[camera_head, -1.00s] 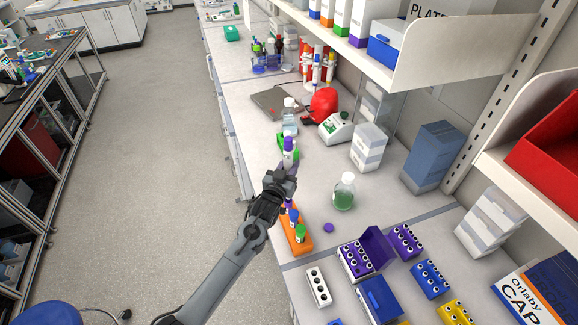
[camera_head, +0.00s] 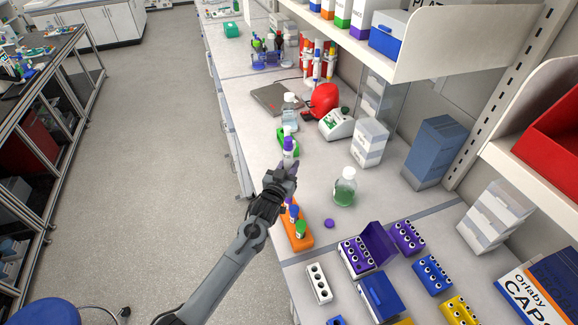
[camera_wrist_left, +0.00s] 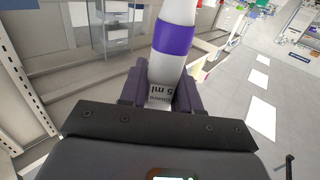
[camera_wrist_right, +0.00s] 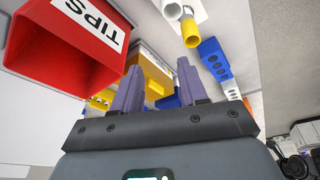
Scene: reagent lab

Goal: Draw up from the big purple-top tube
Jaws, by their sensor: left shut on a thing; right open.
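My left gripper (camera_head: 284,176) is shut on a white pipette with a purple band (camera_head: 288,147). In the left wrist view the pipette (camera_wrist_left: 174,38) stands between the fingers (camera_wrist_left: 160,88), with "5 ml" printed on it. The gripper is above the far end of an orange rack (camera_head: 299,241). The rack holds a blue-top tube (camera_head: 294,213) and a green-top tube (camera_head: 300,229). A loose purple cap (camera_head: 329,224) lies on the counter. My right gripper (camera_wrist_right: 160,82) is open and empty.
A bottle of green liquid (camera_head: 344,191) stands right of my left gripper. Purple (camera_head: 356,257), blue (camera_head: 378,299) and white (camera_head: 319,284) racks lie in front. A green holder (camera_head: 286,141) and clear bottle (camera_head: 289,113) stand behind. A shelf overhangs the right side.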

